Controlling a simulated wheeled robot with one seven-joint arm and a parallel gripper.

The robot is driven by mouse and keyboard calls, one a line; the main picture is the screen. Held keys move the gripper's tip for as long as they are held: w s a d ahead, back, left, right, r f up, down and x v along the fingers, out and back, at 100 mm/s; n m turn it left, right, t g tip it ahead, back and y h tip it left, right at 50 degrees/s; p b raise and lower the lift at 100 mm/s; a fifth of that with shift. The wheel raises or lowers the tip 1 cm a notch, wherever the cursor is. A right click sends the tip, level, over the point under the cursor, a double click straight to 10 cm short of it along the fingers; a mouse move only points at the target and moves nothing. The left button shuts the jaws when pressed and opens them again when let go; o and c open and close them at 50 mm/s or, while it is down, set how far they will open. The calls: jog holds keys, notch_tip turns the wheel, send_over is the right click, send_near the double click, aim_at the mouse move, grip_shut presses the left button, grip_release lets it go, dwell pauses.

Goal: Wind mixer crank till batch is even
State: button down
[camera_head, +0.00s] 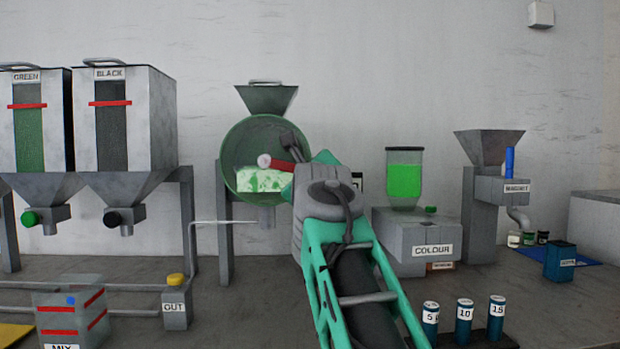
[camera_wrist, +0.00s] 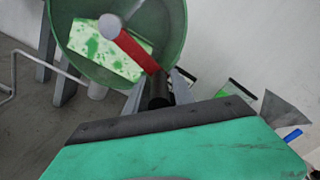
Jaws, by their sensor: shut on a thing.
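The mixer (camera_head: 228,147) is a round green drum with a grey hopper (camera_head: 266,99) on top. Through its face I see a pale batch (camera_head: 258,181) with uneven green patches; it also shows in the wrist view (camera_wrist: 90,50). A red crank arm (camera_head: 281,165) runs from the pale hub at the drum's centre to the right; in the wrist view the red crank (camera_wrist: 137,50) ends at a dark handle (camera_wrist: 159,88). My gripper (camera_wrist: 166,90) is shut on that handle, at the drum's right side.
At right are the COLOUR unit (camera_head: 418,235), a grey hopper machine (camera_head: 488,190), a blue bin (camera_head: 559,262) and numbered blue cylinders (camera_head: 464,322).

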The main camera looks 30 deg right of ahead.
jog(key=shift+w+a+f+b, duration=0.15)
jog(key=shift+a+f+b, duration=0.4)
jog(key=c, duration=1.6)
grip_release()
jog(key=shift+o, duration=0.8)
jog(key=shift+a, duration=0.15)
jog(key=shift+o, duration=0.7)
jog(key=shift+d+f, duration=0.15)
jog(key=shift+d, duration=0.05)
jog(key=v, duration=0.7)
jog(key=shift+s+p, duration=0.3)
jog(key=shift+s, duration=0.1)
